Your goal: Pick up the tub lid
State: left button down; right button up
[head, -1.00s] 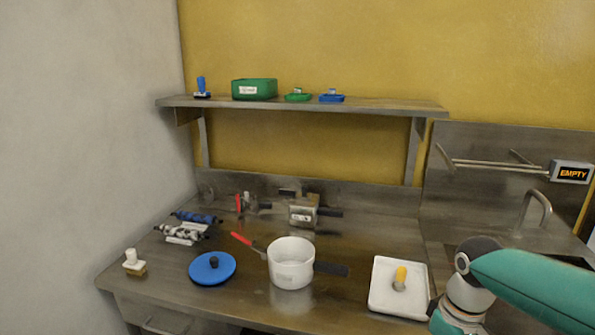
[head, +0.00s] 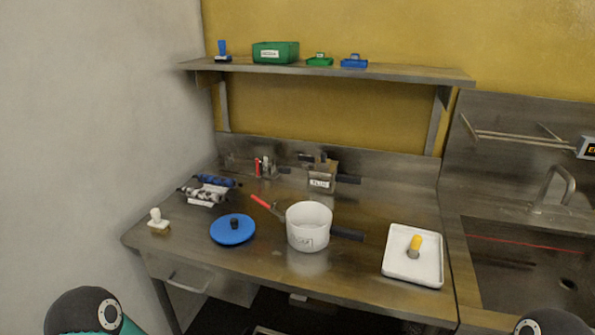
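The tub lid (head: 233,231) is a round blue disc with a dark knob on top. It lies flat on the steel worktop, left of the white tub (head: 309,226). The tub stands upright and open at the top, with a label on its front. Only dark and teal parts of my two arms show at the bottom edge of the head view, well in front of the lid. Neither gripper is in view.
A red-handled tool (head: 266,205) lies behind the tub. A white tray (head: 398,276) with a yellow-handled item (head: 414,246) stands at the right. A white-knobbed brush (head: 157,220) is left of the lid. A sink (head: 520,270) is at far right.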

aim_at(236, 228)
jog(key=z, duration=0.05)
jog(key=i, duration=0.2)
jog(key=u, duration=2.65)
jog(key=k, duration=1.1)
jog(key=z, duration=1.05)
jog(key=i, duration=0.95)
jog(key=u, duration=0.25)
